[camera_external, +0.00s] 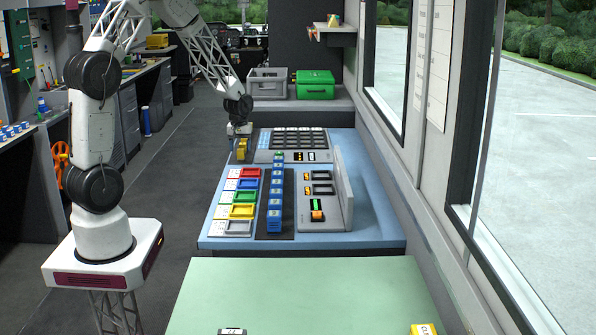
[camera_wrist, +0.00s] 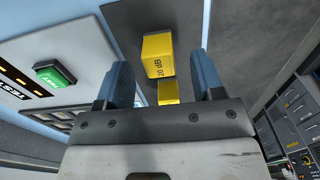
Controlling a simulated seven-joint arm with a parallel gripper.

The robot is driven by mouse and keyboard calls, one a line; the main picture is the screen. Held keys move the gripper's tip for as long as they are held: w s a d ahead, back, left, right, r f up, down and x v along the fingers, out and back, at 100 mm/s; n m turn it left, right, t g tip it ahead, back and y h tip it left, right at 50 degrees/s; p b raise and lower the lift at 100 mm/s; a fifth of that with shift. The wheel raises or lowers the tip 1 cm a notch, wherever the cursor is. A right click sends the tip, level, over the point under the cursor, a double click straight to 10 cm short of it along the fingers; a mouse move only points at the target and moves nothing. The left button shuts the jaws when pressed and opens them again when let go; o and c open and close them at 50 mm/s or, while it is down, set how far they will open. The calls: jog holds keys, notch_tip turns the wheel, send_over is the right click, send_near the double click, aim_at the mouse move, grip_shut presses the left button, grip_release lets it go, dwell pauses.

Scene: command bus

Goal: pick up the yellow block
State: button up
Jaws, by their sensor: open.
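A yellow block marked "20 dB" (camera_wrist: 157,55) stands on a dark grey pad in the wrist view, with a second, smaller-looking yellow piece (camera_wrist: 168,92) just below it. In the external view, yellow (camera_external: 242,150) shows at the far left corner of the blue console, under my gripper (camera_external: 240,131). In the wrist view, my gripper (camera_wrist: 161,64) is open, with one blue finger on either side of the yellow pieces. I cannot tell whether either finger touches them. Another yellow block (camera_external: 424,329) lies on the green table at the bottom right.
The blue console (camera_external: 375,238) holds a row of blue blocks (camera_external: 275,195), coloured slots (camera_external: 243,212) and a raised grey panel (camera_external: 341,185). A grey crate (camera_external: 267,83) and a green case (camera_external: 315,84) stand behind. The green table (camera_external: 290,290) is mostly bare.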

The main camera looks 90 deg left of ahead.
aim_at(240, 150)
jog(key=shift+f, duration=1.35)
jog(key=shift+c, duration=0.4)
jog(key=c, duration=0.9)
jog(key=shift+r, duration=0.15)
jog(key=shift+r, duration=4.85)
